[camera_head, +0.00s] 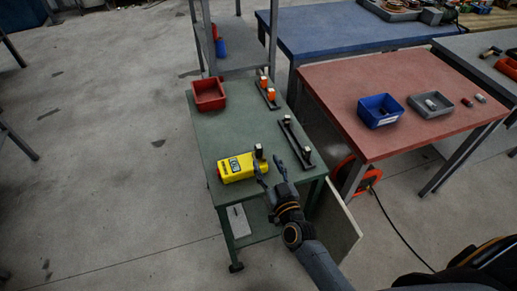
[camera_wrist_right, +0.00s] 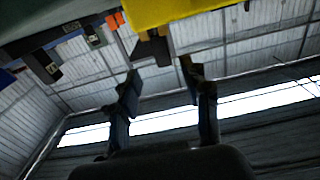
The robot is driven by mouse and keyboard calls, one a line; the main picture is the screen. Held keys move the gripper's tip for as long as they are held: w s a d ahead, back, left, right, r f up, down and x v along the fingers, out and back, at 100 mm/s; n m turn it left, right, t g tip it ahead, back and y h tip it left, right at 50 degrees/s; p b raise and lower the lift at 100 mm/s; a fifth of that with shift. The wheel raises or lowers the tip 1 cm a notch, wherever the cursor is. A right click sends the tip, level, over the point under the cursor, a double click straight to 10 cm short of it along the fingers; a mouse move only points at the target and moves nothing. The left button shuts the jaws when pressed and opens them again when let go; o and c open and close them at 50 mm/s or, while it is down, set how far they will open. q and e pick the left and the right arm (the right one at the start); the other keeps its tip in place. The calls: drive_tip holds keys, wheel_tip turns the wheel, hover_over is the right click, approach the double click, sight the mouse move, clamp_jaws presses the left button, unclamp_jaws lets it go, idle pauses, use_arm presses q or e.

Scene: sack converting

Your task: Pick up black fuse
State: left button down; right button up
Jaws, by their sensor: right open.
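A yellow device (camera_head: 236,167) with a small display lies on the green cart near its front. A small black block with a pale top (camera_head: 259,151), which looks like a black fuse, is at the device's right end. My right gripper (camera_head: 270,170) is open and empty at the cart's front edge, its fingers pointing towards that end. In the right wrist view the dark block (camera_wrist_right: 152,48) appears beyond and between the open fingertips (camera_wrist_right: 160,72), apart from them, against the yellow device (camera_wrist_right: 185,10). A black rail (camera_head: 295,142) with pale-topped black pieces at its ends lies right of it.
The green cart (camera_head: 212,135) also holds a red bin (camera_head: 208,94) and a rail with orange pieces (camera_head: 267,92) at the back. A red-topped table (camera_head: 345,80) with a blue bin (camera_head: 380,111) and a grey tray (camera_head: 431,105) stands close on the right.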

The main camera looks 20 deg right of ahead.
sight(260, 152)
drive_tip(key=w, duration=0.7)
drive_tip(key=shift+w+a+f+p, duration=0.1)
drive_tip(key=shift+a+f+p, duration=0.05)
drive_tip(key=shift+a+p, duration=0.25)
drive_tip(key=shift+c, duration=0.2)
clamp_jaws()
